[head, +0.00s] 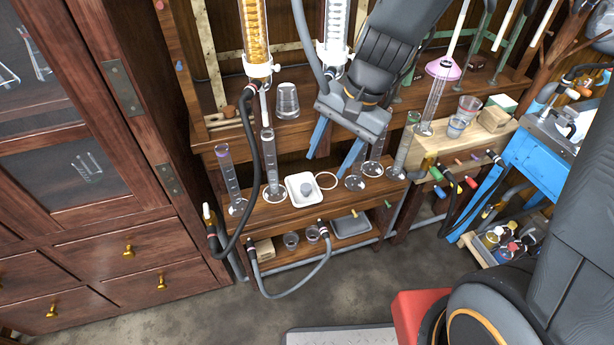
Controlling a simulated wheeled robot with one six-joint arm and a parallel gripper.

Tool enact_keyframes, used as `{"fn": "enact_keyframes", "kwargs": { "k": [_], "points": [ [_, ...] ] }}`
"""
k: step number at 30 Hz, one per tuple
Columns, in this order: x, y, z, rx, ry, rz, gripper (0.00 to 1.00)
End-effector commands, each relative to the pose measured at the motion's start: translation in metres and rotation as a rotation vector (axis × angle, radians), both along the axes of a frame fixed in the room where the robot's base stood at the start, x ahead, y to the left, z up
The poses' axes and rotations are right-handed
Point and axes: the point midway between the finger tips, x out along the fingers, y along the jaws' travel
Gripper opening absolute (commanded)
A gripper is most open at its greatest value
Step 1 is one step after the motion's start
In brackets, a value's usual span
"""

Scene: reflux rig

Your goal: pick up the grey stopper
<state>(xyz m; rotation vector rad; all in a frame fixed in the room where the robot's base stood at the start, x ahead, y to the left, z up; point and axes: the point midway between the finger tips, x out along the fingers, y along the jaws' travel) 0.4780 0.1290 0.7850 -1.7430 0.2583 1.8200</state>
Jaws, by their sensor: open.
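The grey stopper (307,189) appears as a small grey round piece in the shallow white tray (293,197). The tray rests on the middle wooden shelf (262,216), among glass cylinders. My gripper (326,167) hangs above and slightly right of the tray, pointing down. Its two blue fingers are apart with nothing between them. The stopper looks clear of the fingers, and its whole top shows.
Tall glass cylinders stand left (231,180) and right (403,146) of the tray. A pale ring (327,181) lies just right of it. A black hose (257,150) hangs down at the left. An upturned beaker (288,101) stands on the upper shelf.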

Motion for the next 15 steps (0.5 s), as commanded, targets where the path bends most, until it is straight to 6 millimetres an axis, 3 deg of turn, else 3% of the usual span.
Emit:
{"fn": "enact_keyframes", "kwargs": {
  "k": [5,15],
  "points": [
    [0.040,-0.007,-0.027,0.050,0.081,-0.380,0.50],
    [0.093,0.007,-0.118,0.158,0.282,-1.044,0.50]
  ]
}}
